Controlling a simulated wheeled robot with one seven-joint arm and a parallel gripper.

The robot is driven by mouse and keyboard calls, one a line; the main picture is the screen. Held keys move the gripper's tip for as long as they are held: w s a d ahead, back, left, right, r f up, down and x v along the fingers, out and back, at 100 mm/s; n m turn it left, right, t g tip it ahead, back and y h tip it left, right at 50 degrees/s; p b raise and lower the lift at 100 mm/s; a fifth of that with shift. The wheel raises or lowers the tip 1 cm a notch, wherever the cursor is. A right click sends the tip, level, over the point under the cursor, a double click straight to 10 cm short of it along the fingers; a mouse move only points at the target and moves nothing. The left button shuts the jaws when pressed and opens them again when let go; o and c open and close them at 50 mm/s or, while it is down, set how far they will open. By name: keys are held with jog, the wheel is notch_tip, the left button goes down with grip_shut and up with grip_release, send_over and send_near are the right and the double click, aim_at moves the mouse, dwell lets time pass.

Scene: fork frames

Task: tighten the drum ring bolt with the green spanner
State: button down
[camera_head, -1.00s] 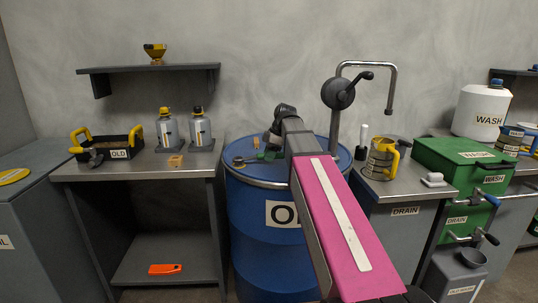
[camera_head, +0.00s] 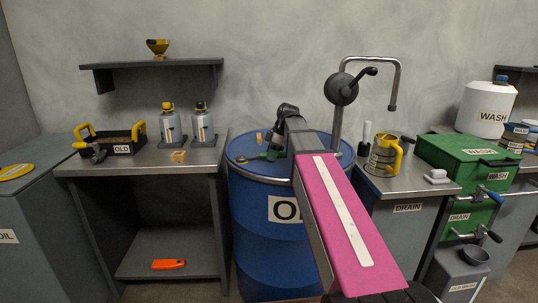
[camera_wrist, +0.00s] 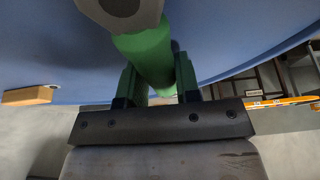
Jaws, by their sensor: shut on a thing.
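The green spanner (camera_wrist: 148,55) is between the fingers of my gripper (camera_wrist: 160,85), which is shut on its green shaft. The grey head of the spanner (camera_wrist: 122,8) is at the top edge of the wrist view, partly cut off. My arm hides part of the drum's lid and rim. The drum ring (camera_head: 262,180) runs around the drum's top edge. I cannot make out the ring bolt, or whether the spanner touches it.
A dark cap with a brass-coloured part (camera_head: 241,160) sits on the lid's left. A crank pump (camera_head: 341,88) rises behind. Benches flank the drum; the right one holds a yellow-handled jug (camera_head: 384,157).

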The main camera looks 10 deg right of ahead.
aim_at(265, 167)
jog(key=c, duration=1.6)
grip_release()
grip_shut()
jog(key=shift+s+a+m+t, duration=0.15)
jog(key=shift+s+m+t, duration=0.1)
jog(key=shift+s+m, duration=0.55)
jog(key=shift+s+a+m+t, duration=0.1)
jog(key=shift+s+m+t, duration=0.15)
jog(key=shift+s+m, duration=0.5)
jog(key=shift+s+a+m+t, duration=0.2)
jog(key=shift+s+a+m, duration=0.1)
jog(key=shift+s+m, duration=0.3)
jog(key=shift+s+a+m+t, duration=0.2)
jog(key=shift+s+a+m, duration=0.05)
jog(key=shift+s+m, duration=0.3)
jog(key=shift+s+a+m+t+h, duration=0.3)
jog(key=shift+s+a+m+h, duration=0.35)
jog(key=shift+s+m, duration=0.5)
dwell(0.3)
jog(key=shift+w+d+n+y, duration=0.25)
jog(key=shift+w+d+n, duration=0.1)
jog(key=shift+w+n, duration=0.35)
dwell(0.6)
